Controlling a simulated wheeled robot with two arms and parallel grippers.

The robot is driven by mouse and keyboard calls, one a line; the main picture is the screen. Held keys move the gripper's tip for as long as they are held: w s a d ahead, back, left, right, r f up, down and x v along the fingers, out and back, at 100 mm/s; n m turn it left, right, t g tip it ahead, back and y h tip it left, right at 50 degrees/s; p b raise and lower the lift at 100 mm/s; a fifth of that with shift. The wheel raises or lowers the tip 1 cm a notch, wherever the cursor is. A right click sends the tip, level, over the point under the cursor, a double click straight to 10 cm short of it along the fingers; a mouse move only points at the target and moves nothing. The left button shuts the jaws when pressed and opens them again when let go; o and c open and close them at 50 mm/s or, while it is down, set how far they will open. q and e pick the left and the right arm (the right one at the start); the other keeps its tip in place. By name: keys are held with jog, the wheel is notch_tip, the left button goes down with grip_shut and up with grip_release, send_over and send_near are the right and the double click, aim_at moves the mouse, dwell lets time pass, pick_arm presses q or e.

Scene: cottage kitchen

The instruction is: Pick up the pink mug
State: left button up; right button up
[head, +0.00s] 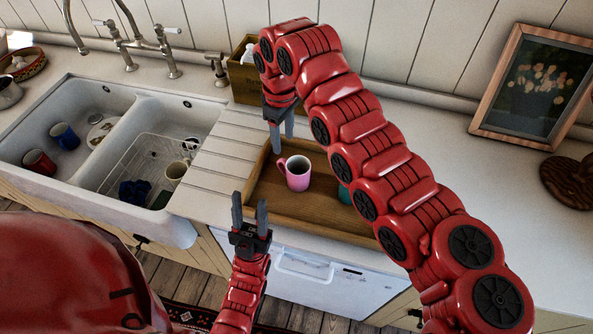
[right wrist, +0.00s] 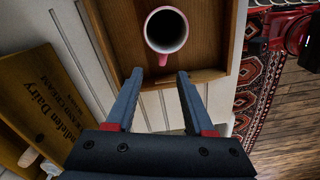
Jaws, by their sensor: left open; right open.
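The pink mug (head: 298,174) stands upright in a wooden tray (head: 262,195) on the counter, its handle toward the upper left. In the right wrist view the mug (right wrist: 166,30) looks empty and dark inside, and its handle points at my gripper. My right gripper (head: 283,144) is open and empty, above the tray's back left part near the mug. In the right wrist view its fingertips (right wrist: 159,74) are apart, with the handle's end in line with the gap; contact is not visible. My left gripper (head: 249,200) is open and empty, at the tray's front left.
A teal object (head: 344,194) in the tray is partly hidden by my right arm. A wooden crate (head: 246,88) stands behind the tray. A double sink (head: 131,88) with several mugs is at left. A framed picture (head: 533,88) leans at right.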

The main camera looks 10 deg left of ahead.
jog(key=p, duration=0.2)
send_over(282, 169)
jog(key=f, duration=0.6)
jog(key=shift+w+d, duration=0.2)
jog(key=shift+d, duration=0.1)
jog(key=shift+w+f, duration=0.1)
jog(key=shift+f, duration=0.2)
jog(key=shift+a+f+p, duration=0.1)
jog(key=shift+f+p, duration=0.25)
jog(key=shift+p, duration=0.15)
jog(key=f, duration=0.1)
jog(key=f+p, duration=0.1)
jog(key=f, duration=0.1)
jog(key=f+p, duration=0.1)
jog(key=shift+s+a+f, duration=0.15)
jog(key=shift+s+f, duration=0.1)
jog(key=shift+f, duration=0.05)
jog(key=shift+w+f, duration=0.1)
grip_shut()
